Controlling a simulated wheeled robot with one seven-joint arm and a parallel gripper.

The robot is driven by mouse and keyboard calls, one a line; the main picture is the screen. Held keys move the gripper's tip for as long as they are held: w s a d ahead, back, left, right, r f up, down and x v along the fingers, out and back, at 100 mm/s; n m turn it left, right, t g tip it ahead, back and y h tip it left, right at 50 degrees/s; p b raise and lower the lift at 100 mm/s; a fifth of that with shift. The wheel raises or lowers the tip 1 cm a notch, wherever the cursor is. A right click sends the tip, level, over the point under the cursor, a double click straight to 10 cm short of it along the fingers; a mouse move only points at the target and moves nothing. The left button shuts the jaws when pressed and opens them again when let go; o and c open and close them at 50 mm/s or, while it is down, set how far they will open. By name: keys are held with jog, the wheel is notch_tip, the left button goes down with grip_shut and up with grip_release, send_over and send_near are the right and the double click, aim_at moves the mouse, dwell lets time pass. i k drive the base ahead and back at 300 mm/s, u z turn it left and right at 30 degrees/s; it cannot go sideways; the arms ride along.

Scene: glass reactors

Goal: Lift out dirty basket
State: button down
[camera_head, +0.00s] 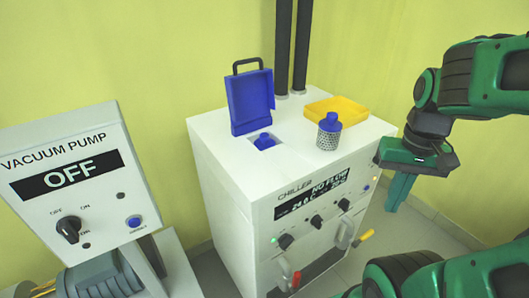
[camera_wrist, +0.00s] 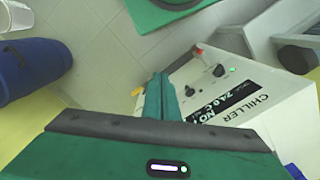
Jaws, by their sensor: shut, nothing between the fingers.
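The white chiller (camera_head: 240,190) stands in the middle of the head view, its blue lid (camera_head: 250,100) open and upright. A blue knob (camera_head: 264,141) shows in the opening beneath the lid; whatever is under it is hidden. A grey mesh basket with a blue top (camera_head: 328,132) stands upright on the chiller's top, right of the opening. I cannot tell which basket is the dirty one. My gripper (camera_head: 393,206) is shut and empty, pointing down beside the chiller's right side, apart from both. In the wrist view its fingers (camera_wrist: 159,80) are together near the chiller front (camera_wrist: 230,100).
A yellow tray (camera_head: 342,107) lies on the chiller's top behind the mesh basket. Two dark pipes (camera_head: 293,50) rise behind the chiller. The vacuum pump panel (camera_head: 75,180), reading OFF, is at left. A blue drum (camera_wrist: 30,70) shows in the wrist view.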

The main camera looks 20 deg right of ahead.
aim_at(263, 142)
jog(key=u, duration=1.65)
jog(key=k, duration=0.85)
jog(key=z, duration=1.55)
jog(key=i, duration=1)
jog(key=u, duration=0.1)
